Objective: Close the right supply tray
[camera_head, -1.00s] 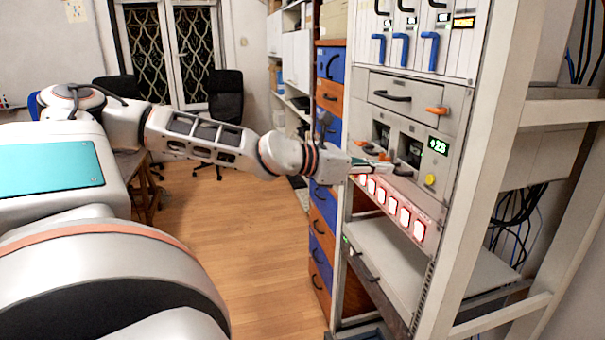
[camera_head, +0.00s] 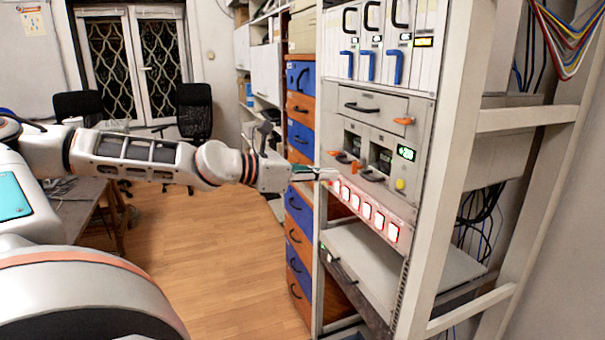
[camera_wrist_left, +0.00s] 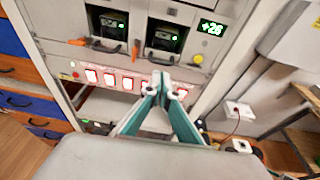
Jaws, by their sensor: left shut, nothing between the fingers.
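Two supply bays sit side by side in the rack's grey panel. The right supply tray (camera_head: 380,157) has a black handle (camera_head: 371,176) at its lower front, also seen in the wrist view (camera_wrist_left: 160,58). How far the tray stands out is unclear. The left supply tray (camera_head: 353,144) has a similar handle and an orange lever beside it. My left gripper (camera_head: 335,174) is shut and empty, in front of the panel and left of the right tray's handle. In the left wrist view its fingertips (camera_wrist_left: 163,88) show just below that handle, apparently apart from it. My right gripper is not in view.
A row of lit red-framed switches (camera_head: 366,211) runs below the bays. A green-digit display (camera_head: 406,153) and yellow knob (camera_head: 400,184) are at their right. A grey shelf unit (camera_head: 375,270) juts out lower down. Blue and orange drawers (camera_head: 299,210) stand left; floor (camera_head: 215,255) is open.

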